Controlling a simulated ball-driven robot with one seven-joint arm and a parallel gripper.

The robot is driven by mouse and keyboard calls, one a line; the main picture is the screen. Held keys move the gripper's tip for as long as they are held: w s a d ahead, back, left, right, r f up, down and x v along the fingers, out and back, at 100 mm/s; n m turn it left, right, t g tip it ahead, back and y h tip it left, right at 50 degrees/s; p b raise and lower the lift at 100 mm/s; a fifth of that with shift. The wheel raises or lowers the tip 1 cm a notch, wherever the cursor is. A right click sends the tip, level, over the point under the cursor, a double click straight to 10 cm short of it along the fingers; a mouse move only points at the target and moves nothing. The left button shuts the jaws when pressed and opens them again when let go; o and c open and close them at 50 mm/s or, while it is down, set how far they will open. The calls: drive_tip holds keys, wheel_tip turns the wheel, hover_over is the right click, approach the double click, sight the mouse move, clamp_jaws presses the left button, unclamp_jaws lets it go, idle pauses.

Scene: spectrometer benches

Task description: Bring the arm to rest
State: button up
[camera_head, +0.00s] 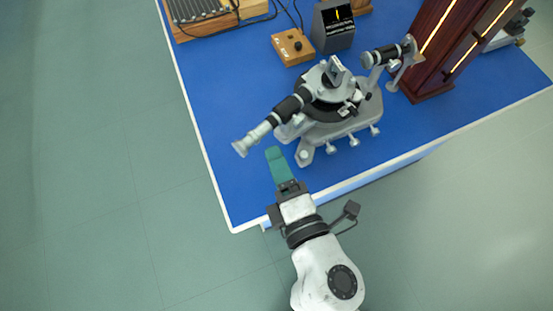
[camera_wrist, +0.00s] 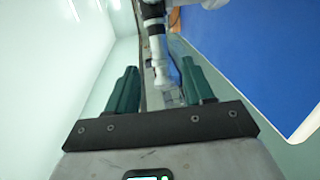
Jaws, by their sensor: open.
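My gripper (camera_head: 277,163) is over the near left corner of the blue bench (camera_head: 220,120), with its green fingers pointing up the picture. A grey and black spectrometer (camera_head: 325,100) stands on the bench just beyond and to the right of the fingers. Its telescope eyepiece (camera_head: 243,146) points down and left, close to the fingertips. In the wrist view the two green fingers of my gripper (camera_wrist: 160,88) stand apart, with nothing held between them. Whether the fingers touch the spectrometer is not clear.
A wooden switch box (camera_head: 292,46) and a dark display unit (camera_head: 333,25) stand behind the spectrometer. A tall lamp housing (camera_head: 445,45) is at the right. A wooden board (camera_head: 215,18) lies at the back left. The floor (camera_head: 90,170) left of the bench is clear.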

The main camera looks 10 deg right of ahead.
idle(0.4)
drive_tip(key=w+d+f+m+g+h, duration=0.1)
drive_tip(key=d+f+m+g+h, duration=0.25)
drive_tip(key=d+m, duration=0.4)
drive_tip(key=d+f+m+g+h, duration=0.2)
drive_tip(key=d+f+m+h, duration=0.25)
drive_tip(key=d, duration=0.65)
drive_tip(key=s+d+f+m+g+y, duration=0.2)
drive_tip(key=s+d+f+m+g, duration=0.1)
drive_tip(key=s+f+m+g, duration=0.1)
drive_tip(key=s+d+f+m+g+y, duration=0.1)
drive_tip(key=s+f+m+g, duration=0.3)
drive_tip(key=s, duration=0.5)
drive_tip(key=shift+d+m+g+y, duration=0.4)
drive_tip(key=shift+d+m+g, duration=0.35)
drive_tip(key=shift+d+m, duration=0.2)
